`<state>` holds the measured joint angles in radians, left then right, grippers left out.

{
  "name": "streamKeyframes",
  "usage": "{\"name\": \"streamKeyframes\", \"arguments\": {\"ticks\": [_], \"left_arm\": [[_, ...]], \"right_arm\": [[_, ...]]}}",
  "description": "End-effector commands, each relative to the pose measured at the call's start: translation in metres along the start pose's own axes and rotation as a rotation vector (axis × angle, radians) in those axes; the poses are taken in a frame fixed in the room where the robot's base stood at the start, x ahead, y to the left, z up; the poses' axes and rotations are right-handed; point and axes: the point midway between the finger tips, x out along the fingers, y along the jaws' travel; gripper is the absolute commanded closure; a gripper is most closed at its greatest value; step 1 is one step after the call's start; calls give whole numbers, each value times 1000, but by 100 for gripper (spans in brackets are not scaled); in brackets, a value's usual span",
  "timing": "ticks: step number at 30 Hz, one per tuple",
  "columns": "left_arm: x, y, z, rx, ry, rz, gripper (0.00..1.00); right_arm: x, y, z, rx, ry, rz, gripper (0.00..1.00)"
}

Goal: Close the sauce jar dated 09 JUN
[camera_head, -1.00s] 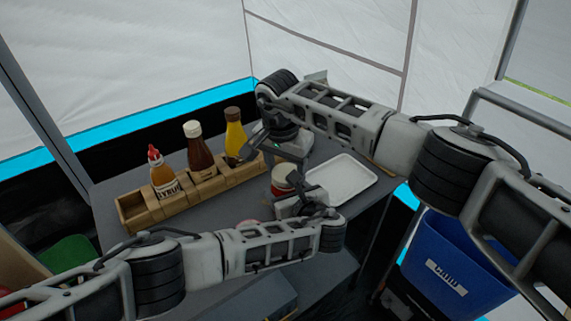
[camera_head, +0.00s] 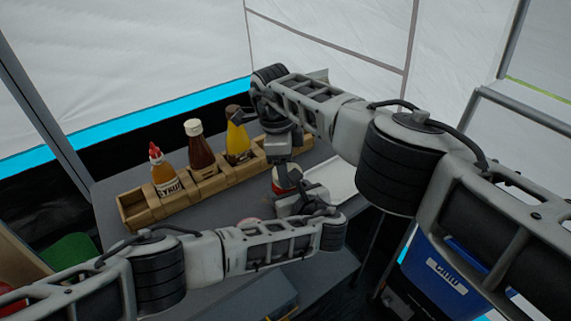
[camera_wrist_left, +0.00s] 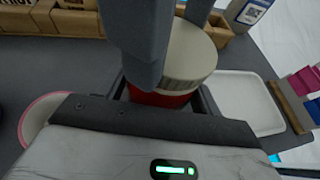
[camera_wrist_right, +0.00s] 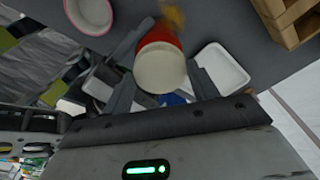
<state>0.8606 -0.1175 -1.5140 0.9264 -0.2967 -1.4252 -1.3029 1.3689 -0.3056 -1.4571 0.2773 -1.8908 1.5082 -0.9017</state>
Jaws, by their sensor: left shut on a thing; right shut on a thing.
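The sauce jar (camera_head: 283,188) has a red body and a cream lid, and is mostly hidden by my grippers in the head view. In the left wrist view its lid (camera_wrist_left: 192,55) sits on top of the red body (camera_wrist_left: 160,98). My left gripper (camera_head: 292,196) is shut around the body, low on the jar. My right gripper (camera_head: 284,160) is above, shut on the lid. The right wrist view shows the lid (camera_wrist_right: 160,68) between its fingers. The jar's date is not readable, and I cannot tell how tight the lid is.
A wooden rack (camera_head: 133,214) with a syrup bottle (camera_head: 164,178), a brown bottle (camera_head: 199,150) and a mustard bottle (camera_head: 237,140) stands left of the jar. A white tray (camera_head: 335,178) lies to its right. A pink-rimmed bowl (camera_wrist_right: 90,14) is close by. A blue bin (camera_head: 440,275) stands right of the table.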

Motion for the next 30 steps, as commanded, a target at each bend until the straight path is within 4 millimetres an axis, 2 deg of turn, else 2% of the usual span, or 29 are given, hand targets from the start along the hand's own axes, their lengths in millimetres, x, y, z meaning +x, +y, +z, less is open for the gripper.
{"name": "streamKeyframes", "arguments": {"ticks": [1,2,3,4,12,21,30], "left_arm": [[0,0,-1,0,3,0,98],[0,0,-1,0,3,0,98],[0,0,-1,0,3,0,98],[0,0,-1,0,3,0,98],[0,0,-1,0,3,0,98],[0,0,-1,0,3,0,98],[0,0,-1,0,3,0,98]], "right_arm": [[-1,0,0,-1,0,-2,62],[-1,0,0,-2,0,-2,36],[-1,0,0,-2,0,-2,25],[-1,0,0,-2,0,-2,20],[-2,-1,-1,-3,0,-2,20],[-38,-1,-5,-4,0,-4,20],[-45,0,-6,-4,0,-1,20]]}}
